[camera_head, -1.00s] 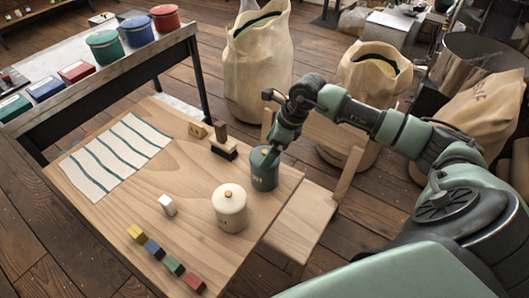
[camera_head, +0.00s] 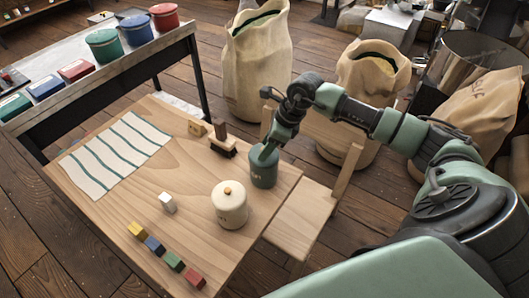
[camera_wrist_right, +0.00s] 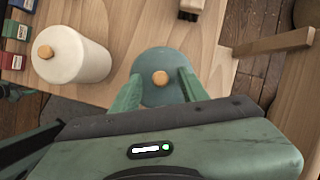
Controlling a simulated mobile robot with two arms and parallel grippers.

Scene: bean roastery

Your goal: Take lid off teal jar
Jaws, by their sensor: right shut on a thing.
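The teal jar (camera_head: 263,176) stands upright near the right edge of the wooden table, with a round teal lid (camera_wrist_right: 160,62) that has a wooden knob (camera_wrist_right: 160,77). My right gripper (camera_head: 265,152) comes down on the jar from above. In the right wrist view my right gripper (camera_wrist_right: 160,88) has one finger on each side of the lid and is shut on it. The fingers hide part of the rim, and I cannot see a gap between lid and jar. My left gripper is not in view.
A cream jar (camera_head: 230,208) with a wooden knob stands close beside the teal jar. A brush (camera_head: 222,144), a white block (camera_head: 168,203), several coloured blocks (camera_head: 155,246) and a striped cloth (camera_head: 115,155) lie on the table (camera_head: 185,180). A wooden chair (camera_head: 300,220) stands at its right edge.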

